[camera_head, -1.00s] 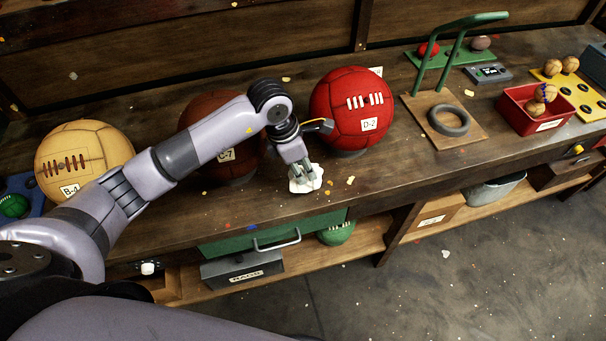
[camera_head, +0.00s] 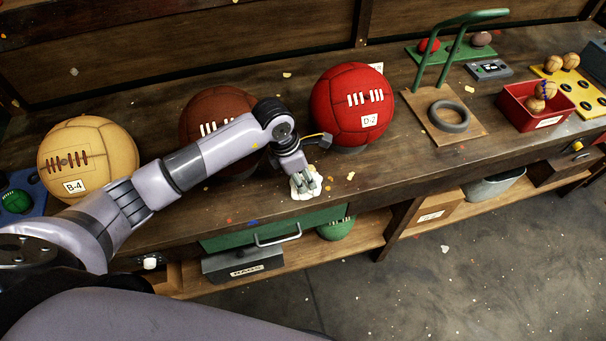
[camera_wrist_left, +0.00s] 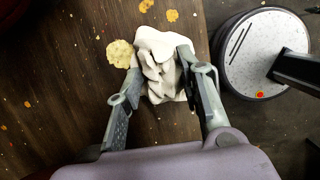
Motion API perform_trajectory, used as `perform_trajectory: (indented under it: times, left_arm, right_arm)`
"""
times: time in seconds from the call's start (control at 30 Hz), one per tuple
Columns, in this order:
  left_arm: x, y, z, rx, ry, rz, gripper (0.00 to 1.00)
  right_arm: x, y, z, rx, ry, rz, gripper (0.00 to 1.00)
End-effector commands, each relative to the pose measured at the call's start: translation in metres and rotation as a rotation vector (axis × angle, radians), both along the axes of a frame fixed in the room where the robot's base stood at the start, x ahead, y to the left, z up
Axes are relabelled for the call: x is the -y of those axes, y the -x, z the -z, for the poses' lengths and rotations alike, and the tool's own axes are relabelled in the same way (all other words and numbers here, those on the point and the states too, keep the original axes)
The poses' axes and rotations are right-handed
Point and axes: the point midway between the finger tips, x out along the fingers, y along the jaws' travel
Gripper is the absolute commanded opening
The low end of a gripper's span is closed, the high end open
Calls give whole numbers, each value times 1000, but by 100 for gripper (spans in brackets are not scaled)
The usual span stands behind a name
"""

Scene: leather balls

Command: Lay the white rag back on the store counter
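The white rag (camera_head: 305,183) is a crumpled bunch at the front of the wooden counter (camera_head: 250,203), below the red ball. My left gripper (camera_head: 301,184) points down onto it. In the left wrist view the rag (camera_wrist_left: 160,68) is bunched between the two fingers of the left gripper (camera_wrist_left: 160,72), which press in on it from both sides. The rag is close to the counter's front edge. I cannot tell whether its underside touches the wood. My right gripper is not in view.
A tan ball (camera_head: 88,150), a brown ball (camera_head: 215,110) and a red ball (camera_head: 345,85) stand behind my left arm. A wooden stand (camera_head: 455,132) and red bin (camera_head: 515,115) are to the right. Bare wood lies right of the rag. A green drawer (camera_head: 225,240) is below.

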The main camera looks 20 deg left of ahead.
Motion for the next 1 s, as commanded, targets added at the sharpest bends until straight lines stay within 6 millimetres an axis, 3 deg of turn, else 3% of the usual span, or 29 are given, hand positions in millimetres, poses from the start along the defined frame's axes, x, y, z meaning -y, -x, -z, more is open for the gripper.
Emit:
perform_trajectory:
  times: [0.13, 0.53, 1.0]
  left_arm:
    - [0, 0, 0, -1, 0, 0, 46]
    - [-1, 0, -7, 2, 0, 1, 46]
    - [-22, 13, -95, 5, -1, 0, 46]
  right_arm:
    - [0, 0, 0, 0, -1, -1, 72]
    - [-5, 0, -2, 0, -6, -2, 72]
    - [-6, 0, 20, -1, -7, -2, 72]
